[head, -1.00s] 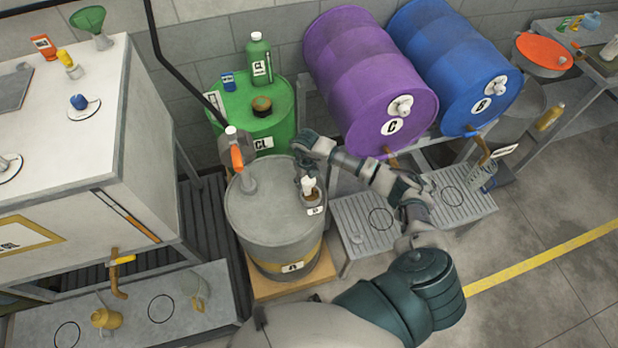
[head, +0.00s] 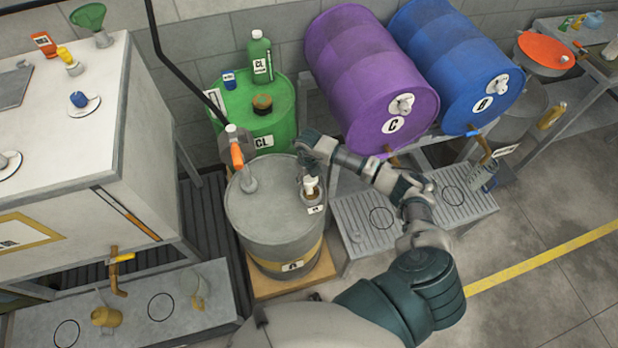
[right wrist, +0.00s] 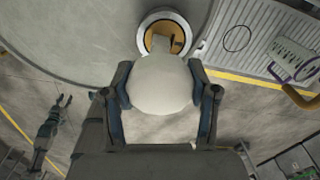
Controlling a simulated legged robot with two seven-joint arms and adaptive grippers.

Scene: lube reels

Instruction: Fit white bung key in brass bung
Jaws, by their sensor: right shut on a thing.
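The white bung key (head: 310,184) is held by my right gripper (head: 308,168) over the right edge of the grey drum (head: 262,210). In the right wrist view the key (right wrist: 160,84) is a large pale rounded body between the two fingers of my right gripper (right wrist: 160,90). The brass bung (right wrist: 160,36) sits in a pale ring on the drum top, partly hidden behind the key. The key's far end overlaps the bung in view; I cannot tell whether it is seated. What looks like my left gripper (right wrist: 62,101) shows small at the left, fingers apart.
The green drum (head: 262,125) is behind, with a bottle on top. A purple drum (head: 370,80) and blue drum (head: 455,65) lie on racks. A ribbed bench (head: 365,225) is right of the grey drum.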

